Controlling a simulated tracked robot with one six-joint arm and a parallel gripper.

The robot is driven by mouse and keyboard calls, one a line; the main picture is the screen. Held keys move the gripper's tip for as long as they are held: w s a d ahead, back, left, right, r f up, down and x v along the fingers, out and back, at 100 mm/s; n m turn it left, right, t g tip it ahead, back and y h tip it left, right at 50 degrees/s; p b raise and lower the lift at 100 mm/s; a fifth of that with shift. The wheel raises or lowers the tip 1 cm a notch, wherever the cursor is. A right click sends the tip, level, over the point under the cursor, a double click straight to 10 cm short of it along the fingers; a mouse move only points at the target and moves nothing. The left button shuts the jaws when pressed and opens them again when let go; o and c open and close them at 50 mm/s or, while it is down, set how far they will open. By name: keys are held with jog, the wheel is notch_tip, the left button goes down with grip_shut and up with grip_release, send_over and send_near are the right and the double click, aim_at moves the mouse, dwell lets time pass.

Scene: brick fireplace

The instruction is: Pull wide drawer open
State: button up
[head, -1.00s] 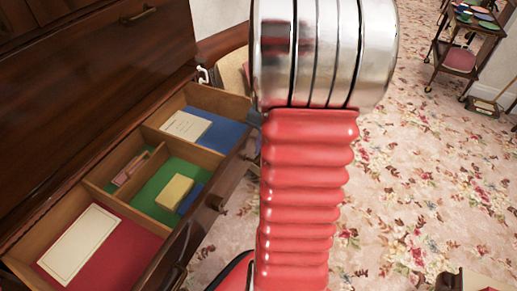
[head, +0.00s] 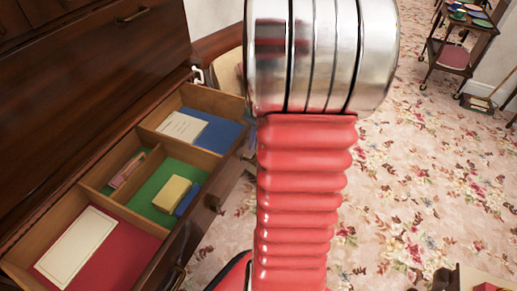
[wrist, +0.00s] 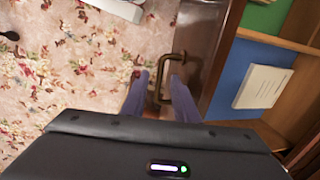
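The wide drawer (head: 190,235) of the dark wooden cabinet stands pulled out in the head view, its divided inside showing. In the wrist view its front (wrist: 217,45) runs down the right of centre, with a brass handle (wrist: 161,72) on it. My gripper (wrist: 158,80) has its two bluish fingers apart, one on each side of the handle's bar, with visible gaps. I cannot tell whether either finger touches the bar. In the head view my red arm hides most of the gripper and this handle.
The drawer holds a cream booklet (head: 76,246), a yellow box (head: 172,191) and a white card (head: 182,127). A wooden trolley (head: 455,52) stands at the far right. Floral carpet (head: 425,180) is clear between. A small piece of furniture (head: 475,280) shows at bottom right.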

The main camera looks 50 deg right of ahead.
notch_tip(320, 180, up, 12)
jog(key=s, duration=0.2)
jog(key=shift+s+d, duration=0.2)
jog(key=shift+d, duration=0.1)
dwell(0.6)
jog(key=a+r+n+t, duration=0.1)
jog(key=a+n, duration=0.6)
jog(key=a, duration=0.9)
jog(key=a+r+n+t, duration=0.2)
jog(key=a+n, duration=0.6)
jog(key=a, duration=0.8)
jog(key=shift+s+a+r+h, duration=0.15)
jog(key=shift+s+r+h, duration=0.15)
jog(key=shift+r, duration=0.4)
